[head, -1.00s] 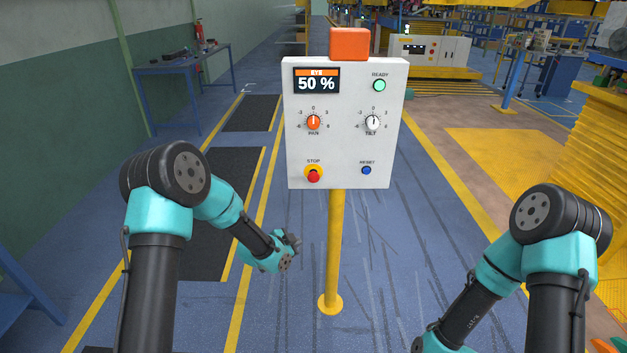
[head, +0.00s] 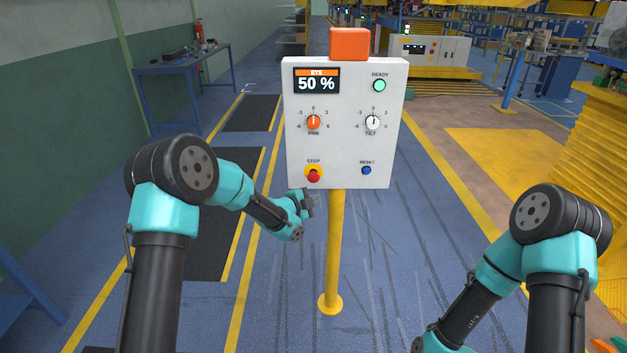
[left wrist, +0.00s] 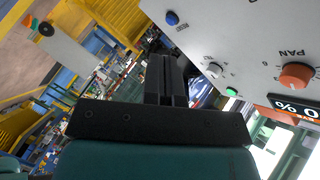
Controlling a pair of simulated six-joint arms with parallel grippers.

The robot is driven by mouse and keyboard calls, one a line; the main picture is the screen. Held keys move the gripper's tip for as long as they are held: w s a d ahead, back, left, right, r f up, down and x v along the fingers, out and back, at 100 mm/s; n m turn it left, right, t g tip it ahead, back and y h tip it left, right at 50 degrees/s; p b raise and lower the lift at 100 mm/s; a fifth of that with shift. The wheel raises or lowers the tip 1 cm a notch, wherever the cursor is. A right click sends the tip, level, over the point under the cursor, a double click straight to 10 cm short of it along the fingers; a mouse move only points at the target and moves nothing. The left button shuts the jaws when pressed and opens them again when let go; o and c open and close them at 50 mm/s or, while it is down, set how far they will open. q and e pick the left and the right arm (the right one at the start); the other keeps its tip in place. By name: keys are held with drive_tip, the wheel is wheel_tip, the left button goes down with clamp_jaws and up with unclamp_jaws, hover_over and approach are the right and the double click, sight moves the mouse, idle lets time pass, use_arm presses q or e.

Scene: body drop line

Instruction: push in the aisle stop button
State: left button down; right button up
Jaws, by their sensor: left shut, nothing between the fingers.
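The red stop button (head: 313,177) with its yellow collar sits at the lower left of the white control panel (head: 340,145), under the STOP label. My left gripper (head: 309,200) is shut and empty, just below the stop button in the head view; a small gap shows between them there. In the left wrist view the shut fingers (left wrist: 166,75) point past the panel face (left wrist: 235,35), and the stop button is out of sight. My right gripper is out of view; only its arm shows at the lower right.
The panel also bears a blue reset button (head: 366,170), a pan knob (head: 313,122), a tilt knob (head: 373,122) and a green ready light (head: 379,86). It stands on a yellow post (head: 334,250). The floor around the post is clear.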

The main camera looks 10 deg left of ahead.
sight(313, 181)
use_arm(q)
drive_tip(key=w+a, duration=0.1)
drive_tip(key=w, duration=0.7)
drive_tip(key=shift+w, duration=0.3)
drive_tip(key=shift+w, duration=0.15)
idle(1.8)
drive_tip(key=shift+w+a, duration=0.1)
drive_tip(key=shift+w, duration=0.15)
drive_tip(key=shift+w, duration=0.65)
idle(1.1)
drive_tip(key=shift+s, duration=0.1)
drive_tip(key=shift+s, duration=1)
drive_tip(key=shift+s+d, duration=0.2)
drive_tip(key=shift+s, duration=1.05)
drive_tip(key=shift+s+d, duration=0.2)
drive_tip(key=shift+s, duration=1)
